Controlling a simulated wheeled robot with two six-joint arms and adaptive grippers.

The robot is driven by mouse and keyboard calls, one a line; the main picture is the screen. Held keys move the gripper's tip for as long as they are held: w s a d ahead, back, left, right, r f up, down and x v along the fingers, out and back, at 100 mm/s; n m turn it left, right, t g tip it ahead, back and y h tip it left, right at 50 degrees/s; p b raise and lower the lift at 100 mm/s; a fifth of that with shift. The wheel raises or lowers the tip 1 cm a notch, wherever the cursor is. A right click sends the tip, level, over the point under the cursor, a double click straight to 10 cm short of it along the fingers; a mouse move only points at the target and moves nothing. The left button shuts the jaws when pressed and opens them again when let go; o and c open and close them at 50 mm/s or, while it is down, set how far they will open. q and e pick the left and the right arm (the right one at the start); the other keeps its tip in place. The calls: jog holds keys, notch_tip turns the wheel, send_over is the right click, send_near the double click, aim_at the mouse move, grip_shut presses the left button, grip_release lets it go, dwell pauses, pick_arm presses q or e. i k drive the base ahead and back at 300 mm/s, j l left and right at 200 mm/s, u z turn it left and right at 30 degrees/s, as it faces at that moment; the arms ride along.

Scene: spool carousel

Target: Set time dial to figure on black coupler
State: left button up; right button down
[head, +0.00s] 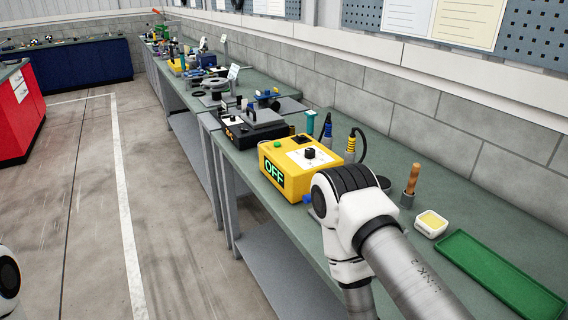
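A yellow box (292,168) with a green "OFF" display (273,170) stands on the green-topped bench. A black dial knob (310,152) sits on the white plate on its top, with a green button (278,144) nearby. The plate's marks are too small to read. I cannot pick out a black coupler or any figure on one. My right arm crosses in front of the box's right end, and its gripper does not show. Only a bit of my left arm shows at the lower left edge; its gripper is out of view.
Black-and-yellow (351,146) and blue (327,135) handled tools stand behind the box. A black unit (250,128) is farther left. The floor left of the bench is clear.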

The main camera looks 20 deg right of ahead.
aim_at(310, 153)
jog(key=j+z, duration=0.15)
jog(key=z, duration=0.25)
jog(key=j+z, duration=0.1)
jog(key=z, duration=0.35)
jog(key=k+j+z, duration=0.1)
jog(key=z, duration=0.3)
